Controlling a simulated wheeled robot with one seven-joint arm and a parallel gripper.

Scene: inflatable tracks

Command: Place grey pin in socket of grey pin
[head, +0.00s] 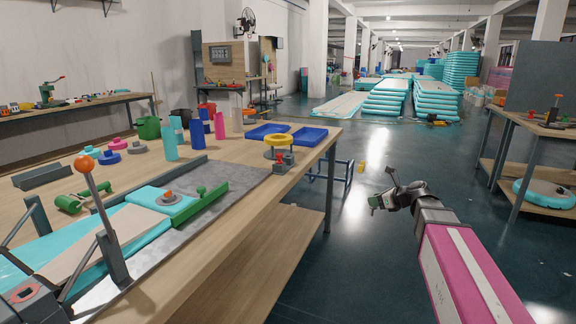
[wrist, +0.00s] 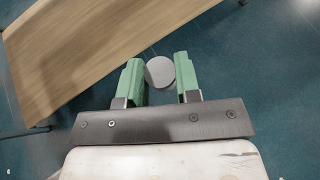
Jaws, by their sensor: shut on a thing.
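My gripper (wrist: 161,80) has two green fingers, shut on a round grey piece, which I take to be the grey pin (wrist: 160,72), seen end-on in the wrist view. In the head view my gripper (head: 377,202) is out over the floor, right of the long wooden table (head: 262,213) and apart from it. The pin is too small to make out there. I cannot pick out the grey pin's socket with certainty in either view. On the table, a turquoise inflatable piece (head: 150,197) lies by a green clamp (head: 198,204) and a lever with an orange knob (head: 84,164).
A lower shelf (head: 262,253) is empty. Another table (head: 540,128) stands at the right. Open floor lies between the tables.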

